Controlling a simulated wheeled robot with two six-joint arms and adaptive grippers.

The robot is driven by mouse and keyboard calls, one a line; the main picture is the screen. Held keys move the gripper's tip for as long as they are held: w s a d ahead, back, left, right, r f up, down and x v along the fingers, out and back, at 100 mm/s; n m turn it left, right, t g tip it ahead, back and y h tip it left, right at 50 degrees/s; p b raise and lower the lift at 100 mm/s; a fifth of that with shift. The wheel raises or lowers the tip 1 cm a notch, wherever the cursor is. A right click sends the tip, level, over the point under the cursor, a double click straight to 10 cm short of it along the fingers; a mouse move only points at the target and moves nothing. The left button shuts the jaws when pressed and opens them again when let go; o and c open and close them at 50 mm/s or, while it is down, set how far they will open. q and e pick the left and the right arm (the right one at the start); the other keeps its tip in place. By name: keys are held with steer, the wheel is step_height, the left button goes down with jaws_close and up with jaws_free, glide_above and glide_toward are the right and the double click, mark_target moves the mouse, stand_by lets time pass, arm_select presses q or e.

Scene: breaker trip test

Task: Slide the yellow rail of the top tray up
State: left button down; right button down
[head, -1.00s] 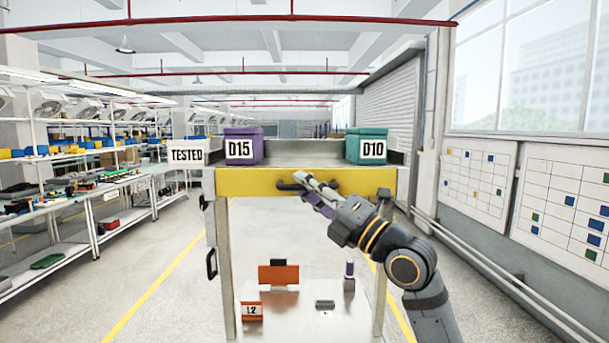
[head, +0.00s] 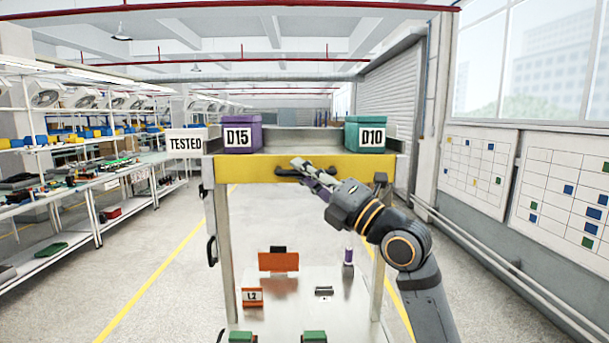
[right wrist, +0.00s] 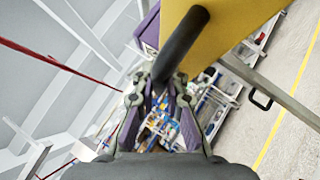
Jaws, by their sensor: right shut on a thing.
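The yellow rail (head: 240,169) runs across the front of the top tray (head: 285,143) of a metal rack. A black bar handle (head: 283,172) sits on the rail near its middle. My right gripper (head: 300,166) is shut on this handle. In the right wrist view the handle (right wrist: 185,40) runs down between my right fingertips (right wrist: 160,88), with the yellow rail (right wrist: 228,28) beside it. The fingers hide part of the handle. My left gripper is not in view.
A purple D15 box (head: 242,135) and a teal D10 box (head: 366,135) stand on the top tray. A TESTED sign (head: 186,143) is at its left. Below are an orange block (head: 278,262), an L2 box (head: 252,297) and two green items (head: 314,337).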

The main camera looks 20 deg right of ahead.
step_height(320, 180, up, 5)
steer(key=shift+r+p, duration=0.15)
steer(key=shift+p, duration=0.45)
steer(key=c, duration=1.7)
jaws_free()
steer(key=shift+o, duration=0.2)
steer(key=shift+s+d+f, duration=0.3)
steer(key=shift+s+f, duration=0.05)
steer(key=v, duration=0.6)
steer(key=shift+s, duration=0.2)
steer(key=shift+d, duration=0.1)
